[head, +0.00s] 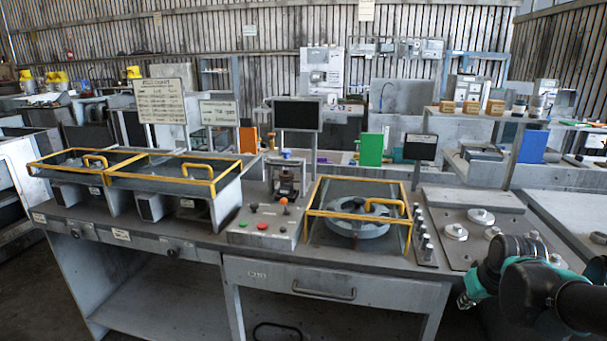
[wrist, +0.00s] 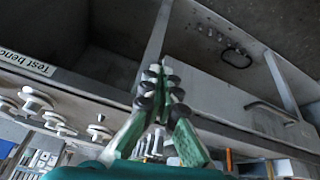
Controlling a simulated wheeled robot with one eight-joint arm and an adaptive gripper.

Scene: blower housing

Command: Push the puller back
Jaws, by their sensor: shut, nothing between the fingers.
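No part is marked as the puller, and I cannot tell for certain which one it is. A small upright dark-framed device (head: 286,178) stands mid-bench behind the control panel. A grey drawer (head: 270,277) under the bench top has a bar handle (head: 324,291) and looks shut; the handle also shows in the wrist view (wrist: 272,111). My gripper (head: 463,301) is at the lower right in the head view, in front of the bench's right part and apart from both. In the wrist view its green fingers with dark pads (wrist: 160,88) are together and empty.
Yellow-railed frames (head: 165,176) stand at left, and another (head: 360,215) surrounds a round housing (head: 357,228). Metal discs (head: 456,232) lie on the right plate. A control panel (head: 264,224) has coloured buttons. A dark loop (head: 277,330) shows below the drawer. Open space lies before the bench.

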